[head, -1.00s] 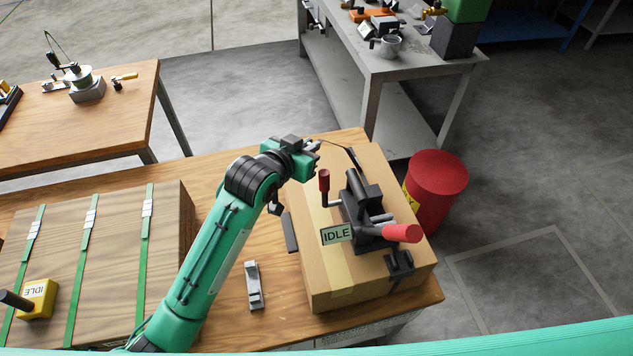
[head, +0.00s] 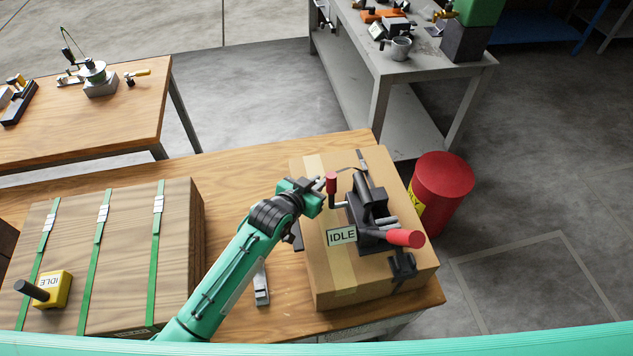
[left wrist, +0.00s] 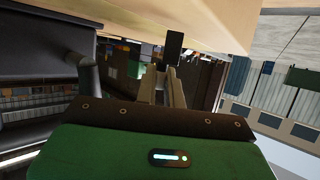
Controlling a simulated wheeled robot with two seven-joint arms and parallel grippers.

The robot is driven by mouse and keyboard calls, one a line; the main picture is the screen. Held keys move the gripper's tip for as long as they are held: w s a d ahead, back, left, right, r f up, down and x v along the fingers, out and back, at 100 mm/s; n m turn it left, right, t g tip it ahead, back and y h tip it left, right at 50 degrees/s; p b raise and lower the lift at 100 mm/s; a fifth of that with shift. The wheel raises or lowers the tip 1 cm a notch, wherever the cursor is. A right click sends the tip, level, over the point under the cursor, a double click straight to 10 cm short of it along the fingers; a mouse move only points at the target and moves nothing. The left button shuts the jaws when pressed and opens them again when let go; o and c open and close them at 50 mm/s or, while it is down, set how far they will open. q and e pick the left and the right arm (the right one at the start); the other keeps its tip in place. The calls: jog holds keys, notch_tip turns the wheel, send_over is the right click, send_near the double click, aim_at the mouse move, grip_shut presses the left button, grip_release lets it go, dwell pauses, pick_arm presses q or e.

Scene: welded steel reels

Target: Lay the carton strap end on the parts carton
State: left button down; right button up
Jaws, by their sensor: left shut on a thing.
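The parts carton (head: 335,275) is a tan box with a pale tape band, standing on the wooden bench. My left gripper (head: 322,188) is over the carton's left rear part, beside the black tool with red handles. It is shut on the carton strap end, mostly hidden in the head view. In the left wrist view the fingers (left wrist: 168,84) close together below a small dark piece (left wrist: 173,46), likely the strap end, near the carton's tan face (left wrist: 205,18). I cannot tell whether the end touches the carton.
The black strapping tool (head: 370,215) with an IDLE sign (head: 341,235) sits on the carton. A wooden crate (head: 125,260) with green straps stands at left. A grey metal part (head: 261,285) lies on the bench between them. A red drum (head: 443,190) stands behind right.

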pick_arm(q)
jog(key=shift+f, duration=0.35)
jog(key=c, duration=1.5)
grip_release()
jog(key=shift+s+a+r, duration=0.1)
jog(key=shift+r, duration=0.3)
jog(key=shift+b+v, duration=1.2)
jog(key=shift+v, duration=4.65)
